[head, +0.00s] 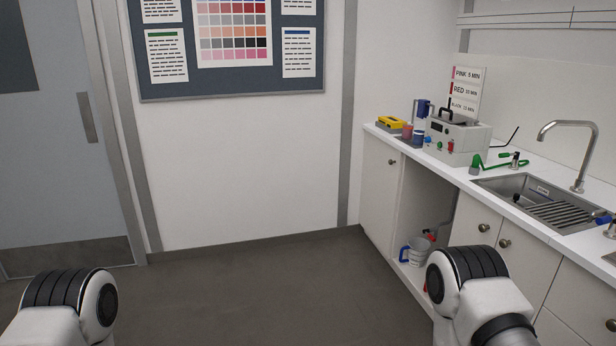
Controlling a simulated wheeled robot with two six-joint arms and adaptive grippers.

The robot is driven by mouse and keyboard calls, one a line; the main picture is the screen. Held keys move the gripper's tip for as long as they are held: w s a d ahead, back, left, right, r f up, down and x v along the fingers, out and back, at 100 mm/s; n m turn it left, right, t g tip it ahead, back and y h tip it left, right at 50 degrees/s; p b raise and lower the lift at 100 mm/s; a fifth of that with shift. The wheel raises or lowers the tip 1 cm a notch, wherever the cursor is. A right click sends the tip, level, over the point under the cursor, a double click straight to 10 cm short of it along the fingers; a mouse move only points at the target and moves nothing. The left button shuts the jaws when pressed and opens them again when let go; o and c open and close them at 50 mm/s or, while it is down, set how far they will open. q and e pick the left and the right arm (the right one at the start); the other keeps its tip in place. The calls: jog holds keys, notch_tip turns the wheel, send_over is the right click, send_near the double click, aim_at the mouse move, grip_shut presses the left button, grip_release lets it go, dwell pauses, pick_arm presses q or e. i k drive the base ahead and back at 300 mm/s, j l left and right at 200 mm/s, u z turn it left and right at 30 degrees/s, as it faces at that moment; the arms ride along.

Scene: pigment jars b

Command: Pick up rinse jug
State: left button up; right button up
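A pale jug (416,251) with a blue handle stands low in the open bay under the counter, on the right of the head view. Part of it is hidden by the shadow and by a red item beside it. A blue jug-like vessel (422,109) also stands on the counter, behind small jars. I cannot tell from labels which one is the rinse jug. Only links of my two arms show at the bottom left and bottom right. Both grippers are out of view, and neither arm is seen touching a jug.
The white counter (377,129) runs along the right wall. The grey floor (255,295) ahead is clear. A closed door (52,150) is at left.

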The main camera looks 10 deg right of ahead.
aim_at(418, 248)
jog(key=i, duration=3.55)
jog(key=i+z, duration=0.2)
jog(key=z, duration=0.25)
jog(key=i+j+z, duration=0.1)
jog(key=z, duration=0.35)
jog(key=i+j+z, duration=0.2)
jog(key=z, duration=0.25)
jog(key=i+j+z, duration=0.25)
jog(key=z, duration=0.2)
jog(key=i+j+z, duration=0.1)
jog(key=j+z, duration=0.15)
jog(key=z, duration=0.2)
jog(key=j+z, duration=0.3)
jog(key=z, duration=0.15)
jog(key=i+j+z, duration=0.15)
jog(key=z, duration=0.2)
jog(key=i+j+z, duration=0.1)
jog(key=z, duration=0.25)
jog(key=i+j+z, duration=0.1)
jog(key=j+z, duration=0.25)
